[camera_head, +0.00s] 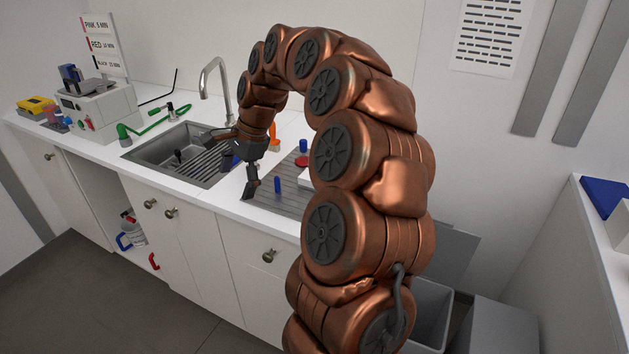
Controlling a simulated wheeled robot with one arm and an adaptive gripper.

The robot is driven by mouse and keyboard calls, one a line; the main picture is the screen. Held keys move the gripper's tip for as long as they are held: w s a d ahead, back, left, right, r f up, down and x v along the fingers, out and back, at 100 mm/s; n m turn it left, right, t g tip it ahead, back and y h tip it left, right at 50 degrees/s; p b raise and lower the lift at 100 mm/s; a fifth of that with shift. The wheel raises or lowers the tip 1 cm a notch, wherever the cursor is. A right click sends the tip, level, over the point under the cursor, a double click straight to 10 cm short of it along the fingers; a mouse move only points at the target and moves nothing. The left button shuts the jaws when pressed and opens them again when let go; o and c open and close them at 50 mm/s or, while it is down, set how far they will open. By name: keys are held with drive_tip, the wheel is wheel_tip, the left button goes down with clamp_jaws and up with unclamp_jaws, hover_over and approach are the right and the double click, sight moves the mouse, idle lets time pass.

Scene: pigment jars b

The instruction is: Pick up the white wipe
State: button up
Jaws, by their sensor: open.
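My gripper (240,166) is dark and open, at the end of my copper-coloured arm. It hangs over the counter's front, between the sink and the grey ribbed mat (290,199). One finger points down near the mat's left edge. A small white item (304,179) shows on the mat, right of the gripper and partly hidden behind my arm. It may be the white wipe, but I cannot tell for sure. Nothing shows held in the gripper.
Blue-topped items (277,185) and a red round item (303,162) stand on the mat. The sink (177,152) with its tall tap (212,75) lies left of the gripper. A grey bin (431,308) stands on the floor, right of my arm.

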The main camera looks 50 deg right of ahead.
drive_tip(key=w+d+f+m+t, duration=0.1)
drive_tip(key=w+d+f+m, duration=0.15)
drive_tip(key=d+m, duration=0.95)
drive_tip(key=m+h, duration=0.2)
approach(304, 180)
drive_tip(key=shift+t, duration=0.4)
drive_tip(key=d, duration=0.1)
drive_tip(key=d+f, duration=0.2)
drive_tip(key=d, duration=0.1)
drive_tip(key=shift+s+f+p, duration=0.25)
drive_tip(key=shift+s+p, duration=0.1)
drive_tip(key=shift+p, duration=0.05)
drive_tip(key=shift+p+x, duration=0.4)
drive_tip(key=shift+x, duration=0.85)
drive_tip(key=shift+a+p+x, duration=0.2)
drive_tip(key=shift+p+x, duration=0.35)
drive_tip(key=shift+x, duration=0.75)
drive_tip(key=shift+a+p+x, duration=0.25)
drive_tip(key=shift+p+x, duration=0.3)
drive_tip(key=shift+x, duration=0.7)
drive_tip(key=shift+s, duration=0.2)
drive_tip(key=c, duration=1)
